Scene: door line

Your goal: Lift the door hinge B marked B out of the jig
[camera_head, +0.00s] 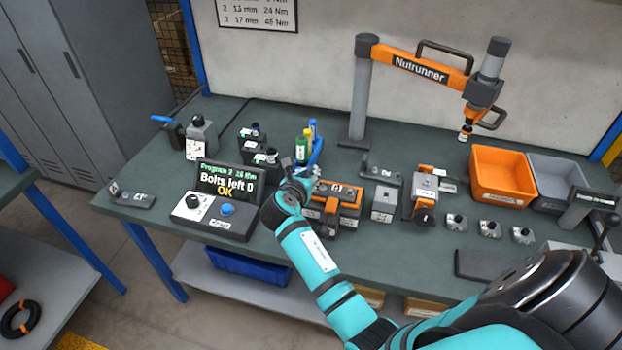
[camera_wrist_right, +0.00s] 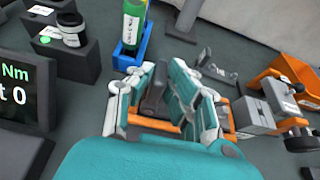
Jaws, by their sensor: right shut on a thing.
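My right gripper (camera_head: 308,180) reaches over the left end of the orange and dark jig (camera_head: 322,214). In the right wrist view, its teal-and-white fingers (camera_wrist_right: 160,95) are closed on a dark grey piece, the door hinge B (camera_wrist_right: 154,92). The gripper hides most of the hinge in the head view, and I cannot read its mark. The orange of the jig (camera_wrist_right: 150,124) shows below and behind the fingers; I cannot tell whether the hinge is clear of it. My left gripper is not in view.
A display reading "Bolts left 0 OK" (camera_head: 227,180) stands left of the gripper. A grey block (camera_head: 384,203) and an orange clamp unit (camera_head: 424,195) are to the right. A nutrunner (camera_head: 420,68) hangs above the table.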

